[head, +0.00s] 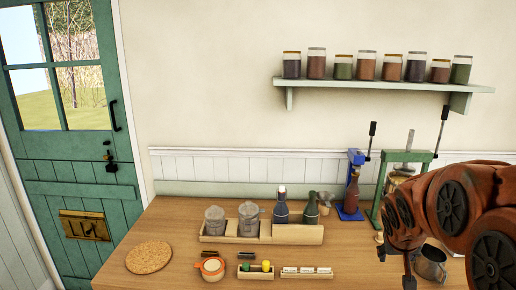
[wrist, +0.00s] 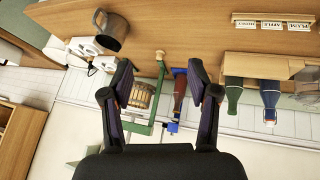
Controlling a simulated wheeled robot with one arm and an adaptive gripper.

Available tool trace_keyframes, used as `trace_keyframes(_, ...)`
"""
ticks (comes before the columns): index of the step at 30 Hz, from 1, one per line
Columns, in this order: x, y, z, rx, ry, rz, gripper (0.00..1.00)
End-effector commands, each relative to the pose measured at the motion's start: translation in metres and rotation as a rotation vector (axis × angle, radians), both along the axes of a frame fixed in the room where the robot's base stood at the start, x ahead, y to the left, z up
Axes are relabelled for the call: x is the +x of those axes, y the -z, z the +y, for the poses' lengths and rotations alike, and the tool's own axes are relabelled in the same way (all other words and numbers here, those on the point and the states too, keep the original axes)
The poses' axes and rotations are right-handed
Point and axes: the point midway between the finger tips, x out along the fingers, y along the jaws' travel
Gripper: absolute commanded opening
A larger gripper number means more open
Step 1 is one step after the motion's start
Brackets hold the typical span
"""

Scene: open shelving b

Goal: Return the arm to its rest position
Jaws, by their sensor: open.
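My gripper (wrist: 160,68) is open in the wrist view, its two dark fingers spread wide with nothing held between them. Beyond the fingers stand a green press with a wooden basket (wrist: 140,96) and a red-brown bottle (wrist: 179,96), both apart from the fingers as far as I can tell. In the head view my red-brown arm (head: 450,205) reaches in from the right edge over the table's right end. It hides part of the green press (head: 405,157). The fingers are not clear in the head view.
The wooden table (head: 165,218) carries a cork mat (head: 149,257), an orange-rimmed pot (head: 211,269), a bottle crate (head: 280,234), a blue bottle stand (head: 350,213) and a metal mug (head: 431,264). A wall shelf (head: 380,84) holds several jars. A green door (head: 66,180) stands left.

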Motion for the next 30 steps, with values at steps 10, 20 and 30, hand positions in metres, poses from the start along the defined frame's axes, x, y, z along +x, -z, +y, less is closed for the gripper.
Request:
trace_keyframes(10,-0.159,0.031,0.088,0.147,-0.051,0.332,0.6)
trace_keyframes(20,-0.291,0.05,0.151,0.279,-0.151,0.609,0.6)
trace_keyframes(30,-0.315,0.051,0.161,0.305,-0.174,0.659,0.6)
